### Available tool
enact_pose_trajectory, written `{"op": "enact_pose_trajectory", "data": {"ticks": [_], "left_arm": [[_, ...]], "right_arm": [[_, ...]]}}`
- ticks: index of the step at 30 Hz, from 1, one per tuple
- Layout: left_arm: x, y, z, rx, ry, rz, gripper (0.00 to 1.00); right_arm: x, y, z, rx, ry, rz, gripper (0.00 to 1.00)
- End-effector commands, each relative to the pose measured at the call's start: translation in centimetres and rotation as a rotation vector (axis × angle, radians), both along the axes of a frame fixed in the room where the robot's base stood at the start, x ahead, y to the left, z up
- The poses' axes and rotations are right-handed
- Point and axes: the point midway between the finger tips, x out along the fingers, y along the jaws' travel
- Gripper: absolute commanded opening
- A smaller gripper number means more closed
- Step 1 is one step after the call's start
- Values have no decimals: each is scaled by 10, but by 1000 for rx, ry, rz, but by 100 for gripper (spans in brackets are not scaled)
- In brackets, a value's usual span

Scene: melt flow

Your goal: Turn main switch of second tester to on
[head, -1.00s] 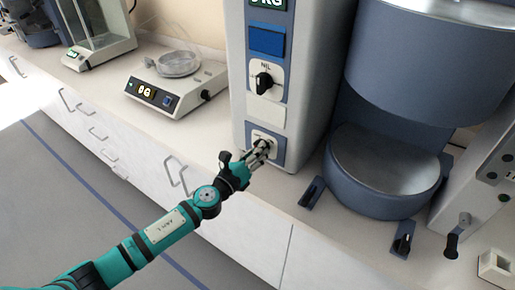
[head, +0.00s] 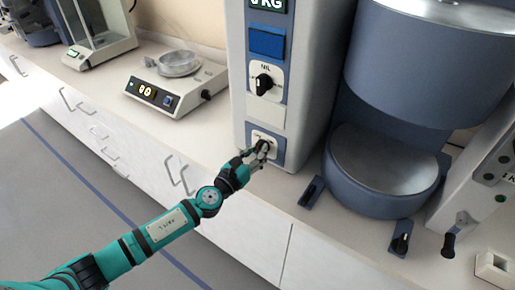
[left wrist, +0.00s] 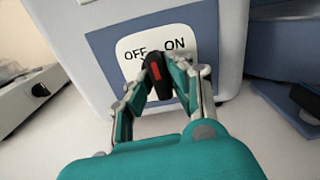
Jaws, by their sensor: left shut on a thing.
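The tester is a tall light-grey cabinet (head: 312,60) with a blue front strip. Low on the strip, a white plate (head: 272,138) carries the black main switch knob (head: 262,146). In the left wrist view the knob (left wrist: 157,72) has a red stripe and stands nearly upright, its top between the OFF and ON labels. Its exact setting is hard to tell. My left gripper (head: 262,157) is shut on the knob, one finger at each side, as the left wrist view also shows (left wrist: 158,84). My right gripper is not in view.
Above is a second black knob (head: 264,84) marked NIL and a blue panel (head: 267,41). A balance (head: 170,90) stands to the left on the white bench. A round blue machine (head: 380,185) stands close on the right, with a small black switch (head: 402,243) before it.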

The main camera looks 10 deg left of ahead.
Motion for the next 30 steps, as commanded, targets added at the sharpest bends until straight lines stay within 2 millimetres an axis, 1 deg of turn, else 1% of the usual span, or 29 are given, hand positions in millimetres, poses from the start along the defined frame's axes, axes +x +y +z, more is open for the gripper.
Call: {"op": "enact_pose_trajectory", "data": {"ticks": [4,10,19,25,27,30], "left_arm": [[0,1,0,27,-9,1,0],[0,1,1,213,-76,1,0],[0,1,0,235,-84,1,0],[0,1,1,409,-146,0,0],[0,1,1,448,-162,1,0],[0,1,0,460,-166,1,0]], "right_arm": [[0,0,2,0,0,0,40],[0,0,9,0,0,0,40],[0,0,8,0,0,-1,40],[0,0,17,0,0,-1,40],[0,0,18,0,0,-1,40],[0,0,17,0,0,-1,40]]}}
